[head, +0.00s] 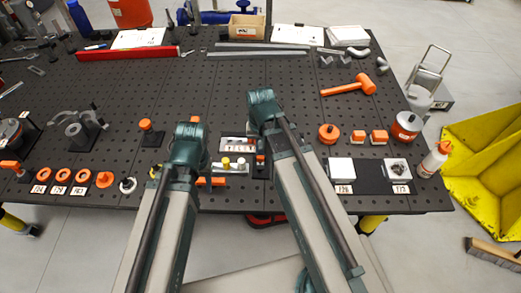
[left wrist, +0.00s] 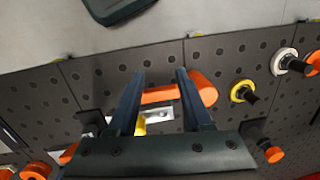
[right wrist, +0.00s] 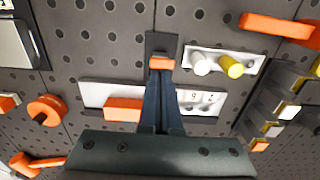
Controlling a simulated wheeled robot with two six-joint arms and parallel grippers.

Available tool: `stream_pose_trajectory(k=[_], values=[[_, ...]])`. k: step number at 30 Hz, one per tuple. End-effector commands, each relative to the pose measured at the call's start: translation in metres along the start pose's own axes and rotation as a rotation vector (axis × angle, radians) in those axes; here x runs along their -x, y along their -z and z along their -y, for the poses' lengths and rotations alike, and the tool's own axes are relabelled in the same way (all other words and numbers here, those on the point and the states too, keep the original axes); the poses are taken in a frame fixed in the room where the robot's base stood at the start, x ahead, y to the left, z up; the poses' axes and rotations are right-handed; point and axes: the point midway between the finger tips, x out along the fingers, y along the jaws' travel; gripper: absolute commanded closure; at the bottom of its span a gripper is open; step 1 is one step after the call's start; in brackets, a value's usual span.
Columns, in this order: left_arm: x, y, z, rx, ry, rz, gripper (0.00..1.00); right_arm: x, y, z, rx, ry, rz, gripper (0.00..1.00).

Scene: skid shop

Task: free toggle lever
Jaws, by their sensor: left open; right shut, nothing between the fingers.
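An orange lever-like bar (left wrist: 162,95) with a rounded end lies beside a light metal plate; it also shows in the head view (head: 212,181) and at the top right of the right wrist view (right wrist: 272,25). The plate (right wrist: 228,55) carries a white knob and a yellow knob (right wrist: 235,68). My left gripper (left wrist: 160,75) is open, its fingers on either side of the bar in the picture; contact cannot be told. My right gripper (right wrist: 160,82) is shut and empty, its tips close to a small orange-topped piece (right wrist: 162,62) on a dark base. Which orange part is the toggle lever is unclear.
A numbered panel (right wrist: 200,101) with an orange block (right wrist: 122,108) sits close to my right fingers. Orange rings (head: 62,174) line the left front, an orange mallet (head: 350,88) lies at right. The middle of the black perforated table (head: 230,80) is mostly clear.

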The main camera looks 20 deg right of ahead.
Motion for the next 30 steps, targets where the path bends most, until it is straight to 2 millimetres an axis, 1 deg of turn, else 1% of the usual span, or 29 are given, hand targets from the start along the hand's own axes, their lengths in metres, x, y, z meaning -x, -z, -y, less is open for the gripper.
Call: stream_pose_trajectory(k=[7, 16, 26, 30], values=[[0.0, 0.0, 0.0, 0.0, 0.0, 0.0, 0.5, 0.0, -0.002, 0.0, 0.0, 0.0, 0.0, 1.0], [0.0, 0.0, 0.0, 0.0, 0.0, 0.0, 0.5, 0.0, -0.016, 0.0, 0.0, 0.0, 0.0, 1.0], [0.0, 0.0, 0.0, 0.0, 0.0, 0.0, 0.5, 0.0, -0.013, 0.0, 0.0, 0.0, 0.0, 1.0], [0.0, 0.0, 0.0, 0.0, 0.0, 0.0, 0.5, 0.0, -0.009, 0.0, 0.0, 0.0, 0.0, 1.0]])
